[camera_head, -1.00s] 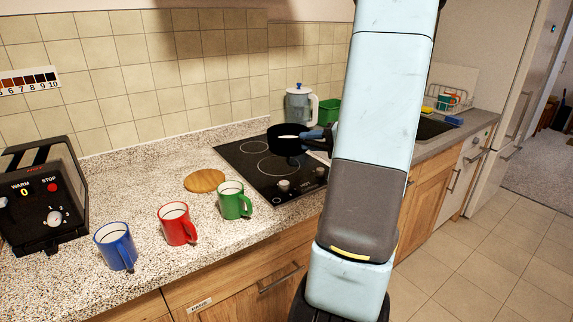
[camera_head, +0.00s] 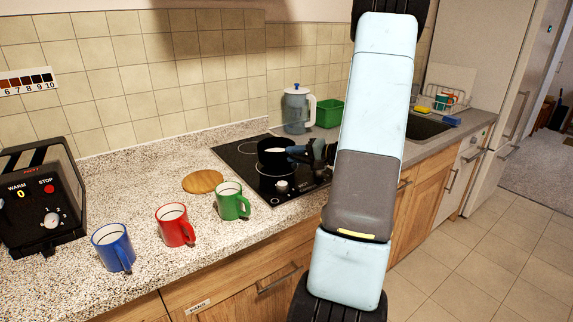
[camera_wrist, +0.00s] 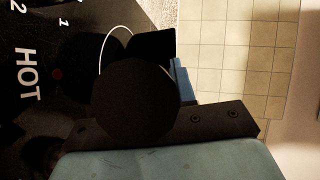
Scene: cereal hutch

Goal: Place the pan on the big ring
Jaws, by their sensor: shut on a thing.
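The black pan (camera_head: 271,160) is upright over the front ring of the black hob, with something pale showing inside it. My gripper (camera_head: 309,152) is at the pan's right side, shut on its handle, which is mostly hidden by the fingers. The big ring (camera_head: 274,175) is largely covered by the pan. I cannot tell whether the pan's base touches the glass. In the wrist view a pale ring arc (camera_wrist: 115,30) shows on the hob beside dark shapes, too dim to separate clearly.
The hob (camera_head: 232,154) has another ring at the back left and knobs at the front. A green mug (camera_head: 230,203), red mug (camera_head: 173,225) and blue mug (camera_head: 112,248) stand left on the counter, near a round wooden board (camera_head: 203,182).

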